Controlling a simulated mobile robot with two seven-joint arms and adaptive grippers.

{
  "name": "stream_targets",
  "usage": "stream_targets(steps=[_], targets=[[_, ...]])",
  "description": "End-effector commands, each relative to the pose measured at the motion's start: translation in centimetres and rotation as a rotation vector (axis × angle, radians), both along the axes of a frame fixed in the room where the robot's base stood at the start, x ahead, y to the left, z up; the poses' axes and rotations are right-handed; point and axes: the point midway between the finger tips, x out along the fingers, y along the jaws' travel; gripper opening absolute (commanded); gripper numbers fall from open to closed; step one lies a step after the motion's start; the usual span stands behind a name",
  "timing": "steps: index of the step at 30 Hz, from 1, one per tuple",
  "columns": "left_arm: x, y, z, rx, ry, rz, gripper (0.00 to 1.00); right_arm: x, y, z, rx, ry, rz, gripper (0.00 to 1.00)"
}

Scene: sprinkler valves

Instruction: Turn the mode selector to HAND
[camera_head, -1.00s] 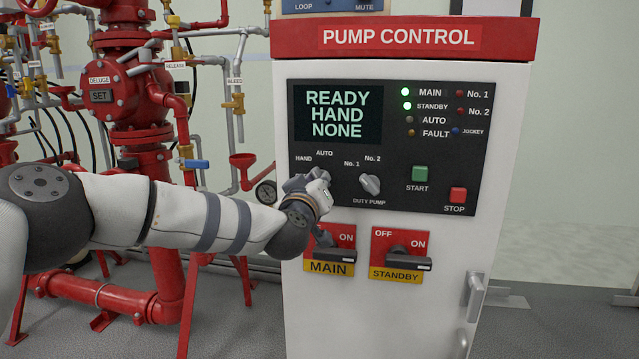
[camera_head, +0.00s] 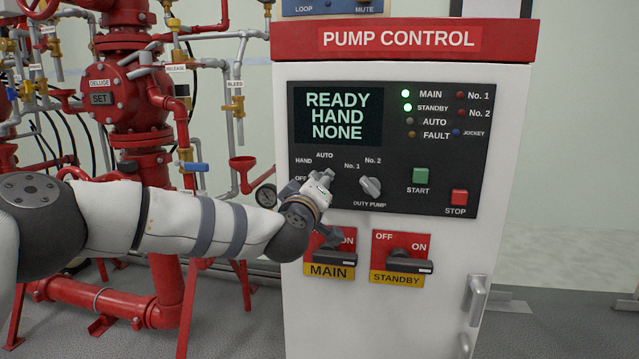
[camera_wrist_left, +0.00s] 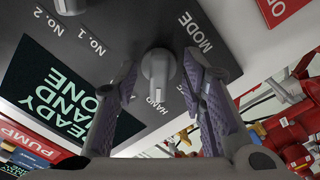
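The mode selector (camera_wrist_left: 158,75) is a grey knob on the dark panel, and its pointer end lies toward the HAND label in the left wrist view. In the head view my left gripper (camera_head: 322,180) is at the panel and hides most of the selector. In the left wrist view its two fingers (camera_wrist_left: 160,68) are spread on either side of the knob, with visible gaps between them and it. The display (camera_head: 338,115) reads READY, HAND, NONE. My right gripper is not in view.
The duty pump knob (camera_head: 371,187) is just right of my gripper. The green START button (camera_head: 420,176) and red STOP button (camera_head: 458,197) are farther right. The MAIN handle (camera_head: 338,258) and STANDBY handle (camera_head: 410,259) are below. Red pipework (camera_head: 130,110) stands left of the cabinet.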

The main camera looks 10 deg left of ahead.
Motion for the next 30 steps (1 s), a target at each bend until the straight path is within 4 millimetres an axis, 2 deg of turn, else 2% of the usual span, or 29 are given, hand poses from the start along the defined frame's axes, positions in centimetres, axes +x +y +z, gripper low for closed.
stream_targets(steps=[5,13,17,24,26,29,30], targets=[[-2.0,0.0,0.7,0.001,-0.003,-0.001,0.38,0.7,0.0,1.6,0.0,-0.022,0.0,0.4],[-5.3,0.0,0.6,0.001,-0.003,-0.001,0.38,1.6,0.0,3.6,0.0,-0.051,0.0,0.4],[-6.0,0.0,0.3,0.001,-0.001,0.0,0.38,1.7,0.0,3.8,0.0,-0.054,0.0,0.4],[-6.0,0.0,-0.1,0.002,0.003,-0.002,0.38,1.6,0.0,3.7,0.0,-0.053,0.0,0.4],[-6.5,-0.6,-1.2,0.014,0.027,-0.019,0.38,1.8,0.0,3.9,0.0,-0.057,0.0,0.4],[-9.2,-2.7,-6.0,0.068,0.145,-0.098,0.38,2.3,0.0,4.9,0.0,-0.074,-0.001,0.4],[-11.1,-3.8,-8.8,0.098,0.216,-0.143,0.38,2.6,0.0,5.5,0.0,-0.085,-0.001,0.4]])
